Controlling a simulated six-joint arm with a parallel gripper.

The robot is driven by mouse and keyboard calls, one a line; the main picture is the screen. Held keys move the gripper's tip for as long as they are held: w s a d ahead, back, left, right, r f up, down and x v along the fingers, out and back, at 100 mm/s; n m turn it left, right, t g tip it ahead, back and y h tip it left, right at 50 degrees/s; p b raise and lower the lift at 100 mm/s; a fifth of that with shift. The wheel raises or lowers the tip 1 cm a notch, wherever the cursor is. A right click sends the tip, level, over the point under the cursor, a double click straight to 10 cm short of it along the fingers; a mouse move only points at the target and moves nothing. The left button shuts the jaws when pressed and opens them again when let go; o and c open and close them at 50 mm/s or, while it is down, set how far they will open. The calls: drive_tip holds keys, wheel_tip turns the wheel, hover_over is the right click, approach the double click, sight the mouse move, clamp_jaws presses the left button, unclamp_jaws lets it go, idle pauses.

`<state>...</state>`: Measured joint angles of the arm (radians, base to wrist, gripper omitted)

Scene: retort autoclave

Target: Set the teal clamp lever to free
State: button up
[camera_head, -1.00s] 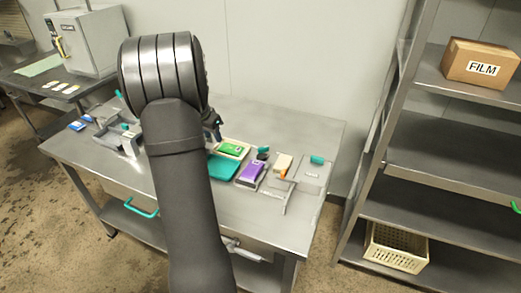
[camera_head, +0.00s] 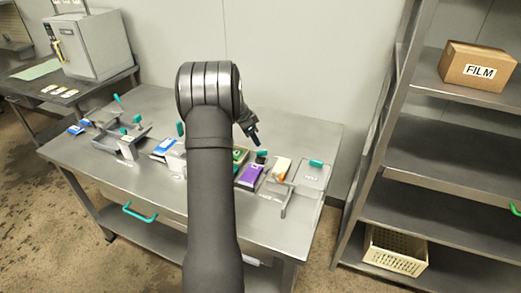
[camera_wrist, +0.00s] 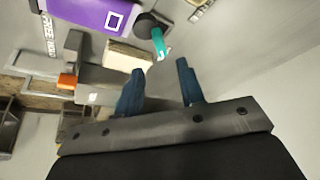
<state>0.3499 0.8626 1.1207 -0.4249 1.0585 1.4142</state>
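A teal lever (camera_wrist: 158,42) on a round black hub (camera_wrist: 150,24) shows in the wrist view, just beyond my fingertips. In the head view a small teal lever with a dark base (camera_head: 262,154) stands behind the purple pack (camera_head: 250,176), and looks like the same one. A label reading FREE (camera_wrist: 47,35) is beside the purple pack in the wrist view; I cannot tell which lever it belongs to. My gripper (camera_wrist: 160,78) is open, its two dark blue fingers apart with nothing between them. In the head view my gripper (camera_head: 252,136) is above and behind the lever, apart from it.
Other teal handles stand on the steel table (camera_head: 120,178), including one at the right (camera_head: 316,163). A cream-and-orange pack (camera_head: 280,168) sits in a metal fixture right of the purple pack. A shelf rack (camera_head: 440,150) with a FILM box (camera_head: 478,66) stands at the right.

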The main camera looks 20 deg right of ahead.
sight(262, 151)
drive_tip(key=x, duration=0.7)
drive_tip(key=shift+d+f, duration=0.1)
drive_tip(key=shift+f, duration=0.15)
clamp_jaws()
